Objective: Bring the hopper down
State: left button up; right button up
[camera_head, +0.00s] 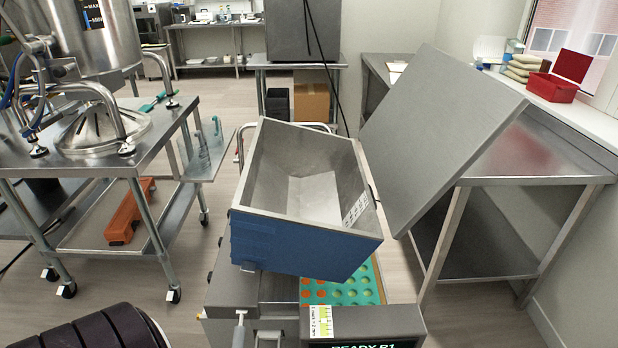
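The hopper (295,248) is an open metal bin with a blue front, in the middle of the head view. It sits tilted above the depositor machine (270,290), with its right side lower. Its inside looks empty, with a small white label on the right inner wall. A large flat grey panel (440,130), apparently its lid, stands open and slanted at its right. A green mold tray (372,285) with round orange and green cavities shows partly beneath the hopper, which hides the rest. Neither of my grippers is in view.
A display reading "READY" (362,345) is at the bottom edge. A steel cart (100,165) with a large metal vessel (95,35) stands left. A steel table (540,160) stands right, behind the panel. Open floor (150,270) lies between cart and machine.

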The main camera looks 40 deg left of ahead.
aim_at(304, 203)
jog(key=i+l+u, duration=0.15)
jog(key=u, duration=0.25)
jog(key=i+l+u, duration=0.15)
jog(key=l+u, duration=0.7)
jog(key=i+l+u, duration=0.1)
jog(key=l+u, duration=0.55)
jog(key=u, duration=0.15)
